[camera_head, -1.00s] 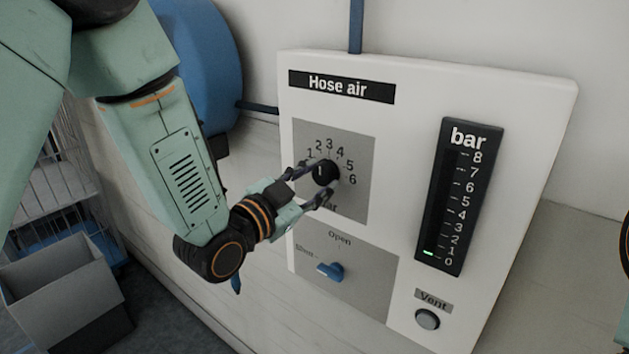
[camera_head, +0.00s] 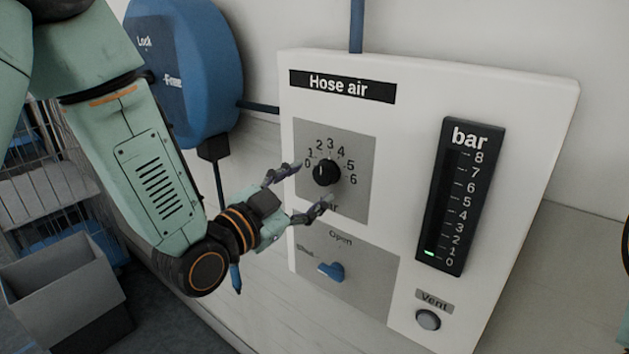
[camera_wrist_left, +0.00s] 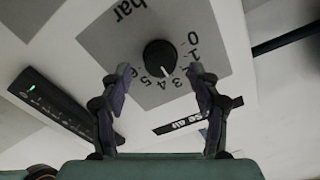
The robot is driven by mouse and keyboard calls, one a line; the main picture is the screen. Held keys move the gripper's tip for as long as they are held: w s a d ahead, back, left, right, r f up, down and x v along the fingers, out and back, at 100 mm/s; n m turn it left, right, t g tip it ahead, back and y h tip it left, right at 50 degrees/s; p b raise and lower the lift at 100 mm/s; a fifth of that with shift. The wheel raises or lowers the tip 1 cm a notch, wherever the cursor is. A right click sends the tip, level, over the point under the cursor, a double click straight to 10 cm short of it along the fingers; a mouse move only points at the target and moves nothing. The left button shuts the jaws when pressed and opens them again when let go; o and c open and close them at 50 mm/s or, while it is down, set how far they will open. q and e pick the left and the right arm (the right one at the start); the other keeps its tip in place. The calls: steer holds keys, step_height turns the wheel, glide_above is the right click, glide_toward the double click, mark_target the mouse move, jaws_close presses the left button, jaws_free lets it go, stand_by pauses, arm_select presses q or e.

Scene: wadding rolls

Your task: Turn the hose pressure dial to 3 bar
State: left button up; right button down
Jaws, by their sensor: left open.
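The pressure dial is a round black knob (camera_head: 327,172) on a grey plate marked 0 to 6, on the white "Hose air" panel (camera_head: 420,110). In the left wrist view the knob (camera_wrist_left: 160,57) has a white mark pointing to about 3 or 4; the exact value is hard to tell. The bar gauge (camera_head: 460,195) has a green light low down, between 0 and 1. My left gripper (camera_head: 312,185) is open and empty, its fingers apart in front of the knob, not touching it. In the left wrist view the left gripper (camera_wrist_left: 160,70) straddles the knob's line.
Below the dial is a blue Open/Shut lever (camera_head: 331,271). A Vent button (camera_head: 428,320) is at the lower right. A blue hose reel (camera_head: 190,80) hangs to the left of the panel. A grey bin (camera_head: 60,290) stands at the lower left.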

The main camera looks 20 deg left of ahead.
arm_select(q)
steer(key=shift+v, duration=2.2)
steer(key=shift+s+a, duration=0.1)
steer(key=s+a+f+n+g+y+b, duration=0.1)
steer(key=s+f+n+g+y+b, duration=0.25)
steer(key=f, duration=1.05)
steer(key=s+a+f+n+g+y+b, duration=0.15)
steer(key=s+f+n+g, duration=0.4)
steer(key=f, duration=0.85)
steer(key=s+a+f+n+g+y+b, duration=0.1)
steer(key=s+f+g+b, duration=0.7)
steer(key=s+f, duration=1.3)
step_height(320, 180, down, 4)
steer(key=b, duration=0.2)
steer(key=shift+s+r+b, duration=0.2)
steer(key=shift+s+b, duration=0.1)
steer(key=shift+s, duration=0.05)
